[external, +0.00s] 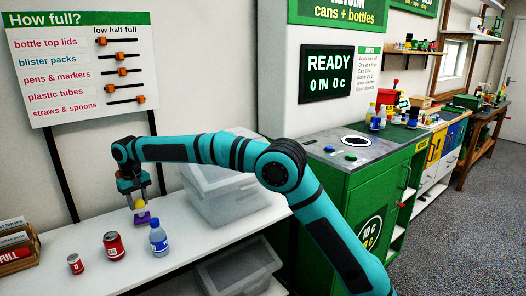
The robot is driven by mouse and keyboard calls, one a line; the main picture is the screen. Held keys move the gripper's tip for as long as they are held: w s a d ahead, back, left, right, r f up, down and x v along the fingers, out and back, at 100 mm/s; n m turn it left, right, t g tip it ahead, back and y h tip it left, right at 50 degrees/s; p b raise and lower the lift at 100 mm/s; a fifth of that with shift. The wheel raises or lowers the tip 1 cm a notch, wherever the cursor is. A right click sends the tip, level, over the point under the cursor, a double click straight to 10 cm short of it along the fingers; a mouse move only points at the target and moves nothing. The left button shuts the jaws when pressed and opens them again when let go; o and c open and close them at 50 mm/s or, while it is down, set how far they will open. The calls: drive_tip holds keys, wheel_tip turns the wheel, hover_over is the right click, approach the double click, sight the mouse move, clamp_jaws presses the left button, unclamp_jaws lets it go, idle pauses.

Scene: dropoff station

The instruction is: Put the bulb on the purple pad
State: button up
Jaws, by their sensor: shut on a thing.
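My gripper (138,197) points down over the white counter at the left of the external view. It is shut on the bulb (139,204), a small pale yellow thing that shows low between the fingers. The purple pad (142,217) shows directly below the bulb, partly hidden by it and the gripper. I cannot tell whether the bulb touches the pad.
On the white counter (190,240), a small red can (75,264), a larger red can (113,246) and a blue bottle (158,238) stand in front of the pad. A clear bin (225,200) is to the right. A box marked FULL (17,250) is at far left.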

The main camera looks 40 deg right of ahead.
sight(137, 199)
drive_tip(key=o, duration=0.8)
drive_tip(key=shift+r, duration=6.1)
